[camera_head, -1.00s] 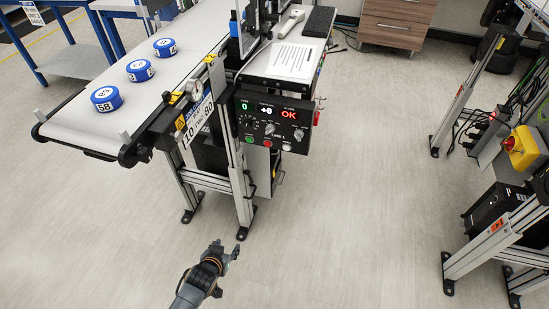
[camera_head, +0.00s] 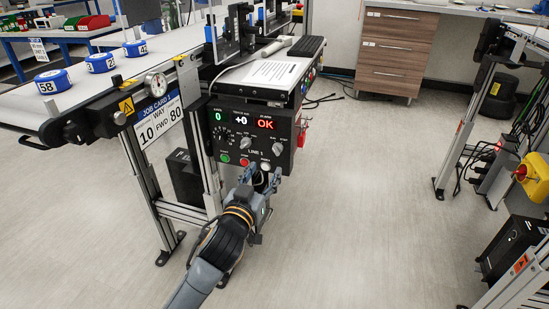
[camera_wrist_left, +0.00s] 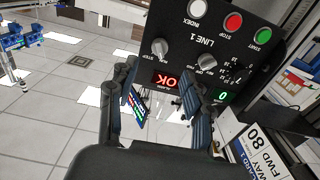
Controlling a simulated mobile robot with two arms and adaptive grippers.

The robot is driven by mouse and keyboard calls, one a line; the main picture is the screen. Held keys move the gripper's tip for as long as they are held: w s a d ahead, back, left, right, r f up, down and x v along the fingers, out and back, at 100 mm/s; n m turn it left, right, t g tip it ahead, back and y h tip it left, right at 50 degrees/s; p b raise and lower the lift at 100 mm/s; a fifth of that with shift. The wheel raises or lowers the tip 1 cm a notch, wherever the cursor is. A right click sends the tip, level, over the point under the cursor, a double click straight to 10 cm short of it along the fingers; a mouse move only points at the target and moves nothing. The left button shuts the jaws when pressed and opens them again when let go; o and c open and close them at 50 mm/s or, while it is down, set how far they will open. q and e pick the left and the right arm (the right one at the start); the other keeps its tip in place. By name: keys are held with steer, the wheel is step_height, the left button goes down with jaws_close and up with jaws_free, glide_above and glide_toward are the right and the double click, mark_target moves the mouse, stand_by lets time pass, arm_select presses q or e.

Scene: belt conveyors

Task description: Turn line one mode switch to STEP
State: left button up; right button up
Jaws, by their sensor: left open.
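My right gripper is out of view.
Green (camera_head: 225,158), red (camera_head: 244,161) and white (camera_head: 264,165) buttons lie below the knobs, close to my fingers. A red part (camera_head: 301,132) projects at the panel's right side. Blue pucks (camera_head: 53,82) stand on the belt.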

mark_target(275, 152)
arm_select(q)
steer(key=b+x, duration=0.1)
steer(key=x, duration=0.7)
steer(key=shift+f, duration=0.1)
steer(key=shift+w+d+b, duration=0.15)
steer(key=shift+w+b, duration=0.15)
steer(key=shift+w, duration=0.2)
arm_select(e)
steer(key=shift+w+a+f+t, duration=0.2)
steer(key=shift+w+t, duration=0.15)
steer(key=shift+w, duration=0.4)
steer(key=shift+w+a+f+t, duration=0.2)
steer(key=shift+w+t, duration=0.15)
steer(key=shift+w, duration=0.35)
arm_select(q)
jaws_close()
